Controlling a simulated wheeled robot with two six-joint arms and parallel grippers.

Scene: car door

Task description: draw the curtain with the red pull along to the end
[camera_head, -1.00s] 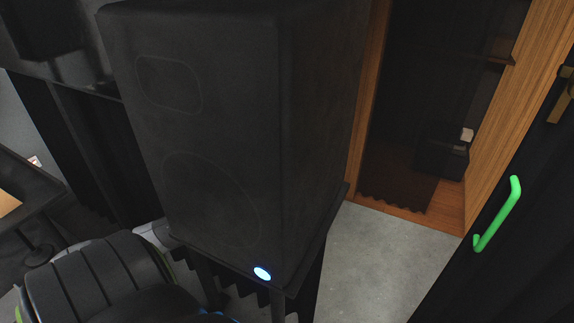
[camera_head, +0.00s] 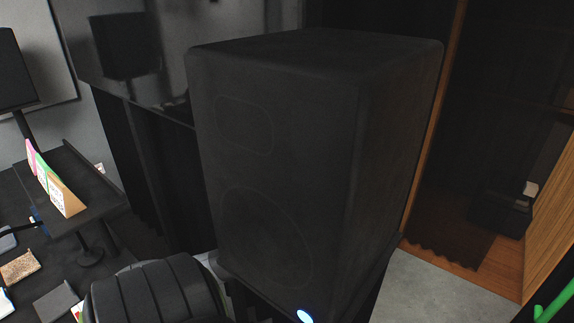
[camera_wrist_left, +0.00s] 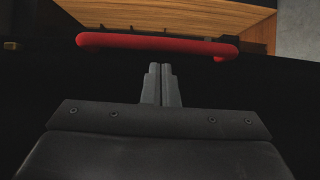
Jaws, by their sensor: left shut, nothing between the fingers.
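The red pull (camera_wrist_left: 150,42) is a bar handle lying across the upper part of the left wrist view. It is mounted on a black surface. My left gripper (camera_wrist_left: 160,70) is shut and empty, its fingertips just below the red bar in the picture; I cannot tell whether they touch it. The red pull does not show in the head view. A dark curtain (camera_head: 440,210) hangs in the wooden-framed opening at the right of the head view; I cannot tell whether it bears the red pull. My right gripper is in neither view.
A large black speaker (camera_head: 290,170) on a stand fills the middle of the head view. A green handle (camera_head: 553,306) shows at the bottom right corner. A dark chair (camera_head: 155,292) and a desk (camera_head: 85,195) with cards are at the left. Grey floor (camera_head: 430,290) shows at the lower right.

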